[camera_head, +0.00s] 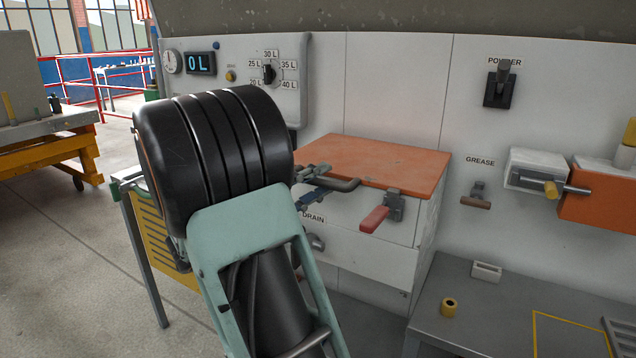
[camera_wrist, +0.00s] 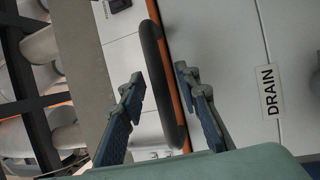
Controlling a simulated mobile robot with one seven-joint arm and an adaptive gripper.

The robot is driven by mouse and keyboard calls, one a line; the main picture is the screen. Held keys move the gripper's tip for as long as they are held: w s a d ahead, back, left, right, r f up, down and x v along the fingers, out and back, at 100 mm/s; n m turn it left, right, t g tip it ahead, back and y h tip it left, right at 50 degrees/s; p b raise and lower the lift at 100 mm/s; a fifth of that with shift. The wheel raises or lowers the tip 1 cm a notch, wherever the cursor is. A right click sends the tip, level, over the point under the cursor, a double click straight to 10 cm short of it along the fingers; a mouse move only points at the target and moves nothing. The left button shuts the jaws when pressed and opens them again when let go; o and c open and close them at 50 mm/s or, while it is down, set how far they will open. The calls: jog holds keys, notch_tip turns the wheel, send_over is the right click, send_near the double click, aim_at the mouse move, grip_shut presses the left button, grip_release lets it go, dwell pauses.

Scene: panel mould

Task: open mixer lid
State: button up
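The mixer lid (camera_head: 385,160) is a flat orange panel lying closed on a white box. Its dark bar handle (camera_head: 342,184) sticks out at the front edge. My gripper (camera_head: 312,185) is at the left end of this handle, partly hidden behind my arm. In the wrist view, my gripper (camera_wrist: 160,75) is open, with blue-padded fingers apart on either side of the handle (camera_wrist: 160,85). Gaps show between the fingers and the bar; I cannot tell how deep the bar sits between them. A latch with a red grip (camera_head: 375,219) is on the box front, right of the handle.
The DRAIN label (camera_wrist: 268,91) is on the box front beside my fingers. A grey bench (camera_head: 470,325) stands at lower right. Open floor (camera_head: 60,270) lies left.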

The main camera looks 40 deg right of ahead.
jog(key=shift+c, duration=0.4)
grip_shut()
